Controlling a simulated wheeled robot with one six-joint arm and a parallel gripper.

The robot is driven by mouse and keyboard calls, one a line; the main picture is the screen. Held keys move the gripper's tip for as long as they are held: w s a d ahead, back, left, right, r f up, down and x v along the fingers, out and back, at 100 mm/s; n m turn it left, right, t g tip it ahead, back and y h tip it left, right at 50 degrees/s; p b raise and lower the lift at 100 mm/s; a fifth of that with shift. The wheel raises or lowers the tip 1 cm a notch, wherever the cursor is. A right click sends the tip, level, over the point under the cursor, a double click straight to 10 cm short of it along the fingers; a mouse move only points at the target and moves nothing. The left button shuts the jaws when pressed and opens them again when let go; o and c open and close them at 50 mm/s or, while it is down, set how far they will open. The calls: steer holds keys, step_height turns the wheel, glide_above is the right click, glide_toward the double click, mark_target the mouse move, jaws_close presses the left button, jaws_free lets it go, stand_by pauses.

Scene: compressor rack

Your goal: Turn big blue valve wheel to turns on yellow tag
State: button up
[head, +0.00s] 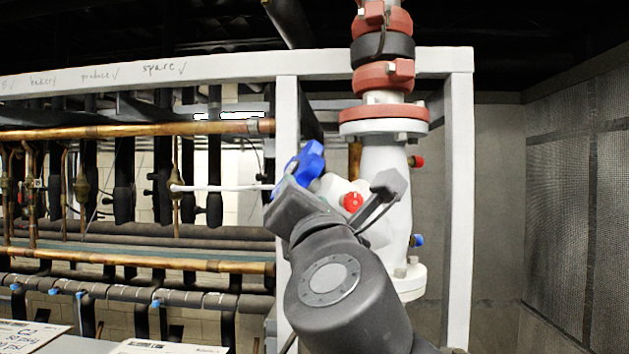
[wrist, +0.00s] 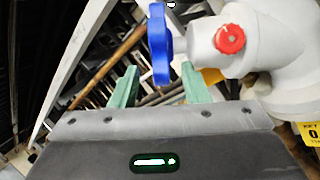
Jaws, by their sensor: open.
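The blue valve wheel (head: 304,160) is on the left side of the white valve body, partly hidden by my wrist in the head view. In the wrist view the wheel (wrist: 160,45) is seen edge-on, its lower rim appearing between the tips of my two green fingers. My gripper (wrist: 159,82) is open, with a gap visible on each side of the rim. A yellow tag (wrist: 311,133) is at the right edge of the wrist view, cut off; a dark 0-like mark shows, the rest is unreadable. In the head view my arm hides the fingers.
The white valve body (head: 383,165) carries a red round cap (head: 352,202), a small red knob (head: 416,161) and a small blue knob (head: 417,241). A pale frame post (head: 288,120) stands just left of the wheel. Copper pipes (head: 140,130) run farther left. A mesh panel is at right.

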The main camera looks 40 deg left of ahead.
mark_target(300, 181)
steer(key=x, duration=0.8)
steer(key=shift+w+a, duration=0.15)
steer(key=shift+a, duration=0.05)
steer(key=shift+r, duration=0.1)
jaws_close()
